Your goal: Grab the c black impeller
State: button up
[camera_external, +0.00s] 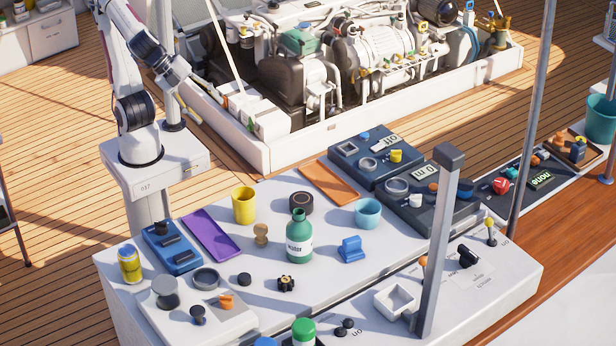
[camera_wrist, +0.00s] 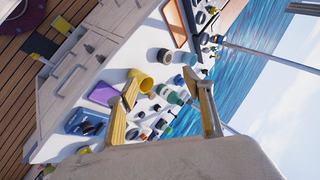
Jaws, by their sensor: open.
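A small black, lobed part with a brass-coloured centre, which looks like the black impeller (camera_external: 286,284), lies on the white worktop near its front, below the green bottle (camera_external: 299,238). My gripper (camera_external: 207,105) is high at the upper left in the external view, beside the engine bay and well away from the impeller. In the wrist view my gripper (camera_wrist: 162,84) shows two tan fingers spread wide with nothing held between them. The worktop objects appear small and far beyond the fingers there, and I cannot tell which one is the impeller.
A small black disc (camera_external: 244,279) and a grey ring (camera_external: 206,278) lie left of the impeller. A yellow cup (camera_external: 244,205), a purple tray (camera_external: 211,234) and a blue block (camera_external: 351,249) stand around. A grey post (camera_external: 438,245) rises at the right. Some bare worktop surrounds the impeller.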

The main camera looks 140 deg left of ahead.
jog(key=w+a+r+m+t+y, duration=0.1)
jog(key=w+a+r+m+y, duration=0.15)
jog(key=w, duration=0.35)
jog(key=w+a+r+m+t+y, duration=0.1)
jog(key=w+r+m, duration=0.1)
jog(key=w+m, duration=0.3)
jog(key=w+a+r+m+t+y, duration=0.1)
jog(key=w+a+r+m, duration=0.15)
jog(key=w, duration=0.45)
jog(key=w+d+f+m+t, duration=0.1)
jog(key=w+d+m+t, duration=0.15)
jog(key=w+m, duration=0.45)
jog(key=w+d+f+m+t+h, duration=0.15)
jog(key=w+d+f+m, duration=0.3)
jog(key=w+f, duration=0.45)
jog(key=w+d+f+m+h, duration=0.35)
jog(key=w+d+f, duration=0.3)
jog(key=f, duration=0.35)
jog(key=m, duration=0.2)
send_near(279, 277)
jog(key=w, duration=0.1)
jog(key=w+a, duration=0.1)
jog(key=shift+w+a+f+g+h, duration=0.1)
jog(key=shift+w+f+g+h, duration=0.15)
jog(key=shift+w+g, duration=0.1)
jog(key=shift+w, duration=0.1)
jog(key=shift+x, duration=1.2)
